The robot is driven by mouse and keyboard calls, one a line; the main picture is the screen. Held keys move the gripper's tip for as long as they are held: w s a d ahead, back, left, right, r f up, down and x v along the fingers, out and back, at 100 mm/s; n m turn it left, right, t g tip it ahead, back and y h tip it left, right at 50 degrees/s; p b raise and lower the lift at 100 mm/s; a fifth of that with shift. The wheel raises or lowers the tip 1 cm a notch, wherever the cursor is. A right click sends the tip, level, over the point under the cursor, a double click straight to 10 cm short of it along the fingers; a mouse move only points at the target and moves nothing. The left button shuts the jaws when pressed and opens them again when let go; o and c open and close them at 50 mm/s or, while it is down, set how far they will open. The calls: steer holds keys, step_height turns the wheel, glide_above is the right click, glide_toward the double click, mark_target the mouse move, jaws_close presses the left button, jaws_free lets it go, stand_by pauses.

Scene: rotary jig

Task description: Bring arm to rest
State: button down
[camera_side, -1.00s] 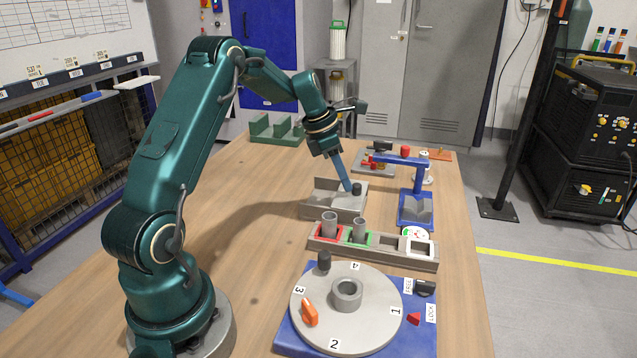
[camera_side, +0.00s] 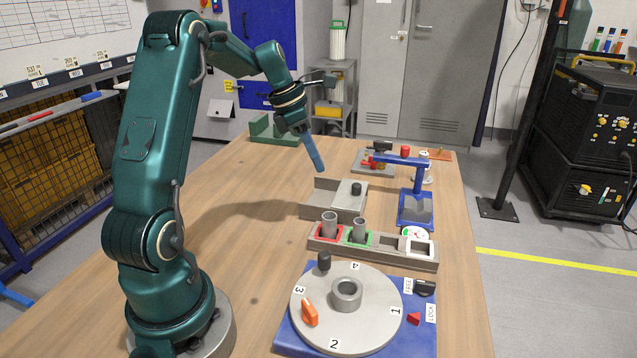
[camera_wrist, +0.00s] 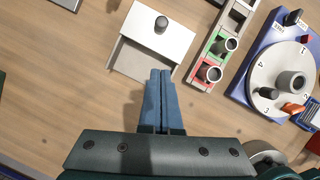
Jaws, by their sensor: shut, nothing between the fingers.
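My gripper (camera_side: 318,166) is shut and empty, with its blue fingers pointing down and slightly right. It hangs in the air above the back left of a grey box (camera_side: 318,203) with a black-knobbed lid or drawer. In the wrist view the shut fingers (camera_wrist: 161,75) appear side by side in front of the same grey box (camera_wrist: 178,36), with nothing between them. My gripper is apart from the box and touches nothing that I can see.
A rotary table (camera_side: 375,317) on a blue base stands at the front right. A grey rack (camera_side: 385,246) with two grey cylinders lies behind it. A blue stand (camera_side: 416,185) is right of the box. A green holder (camera_side: 262,138) sits at the back left. The left tabletop is clear.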

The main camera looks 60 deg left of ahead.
steer(key=d+r+m, duration=0.3)
steer(key=d+r, duration=0.3)
steer(key=r, duration=0.3)
steer(key=s+d+r+m, duration=0.2)
steer(key=s+d+m, duration=0.2)
steer(key=d+m, duration=0.45)
steer(key=s+d+f+m, duration=0.3)
steer(key=s+m, duration=0.3)
steer(key=m, duration=0.4)
steer(key=s+d+f+m+t+y, duration=0.1)
steer(key=s+d+f+m, duration=0.2)
steer(key=m, duration=0.7)
steer(key=s+d, duration=0.1)
steer(key=s, duration=0.1)
steer(key=shift+s+f+t+y, duration=0.3)
steer(key=shift+s+f, duration=0.05)
steer(key=shift+s, duration=0.05)
steer(key=shift+d, duration=0.1)
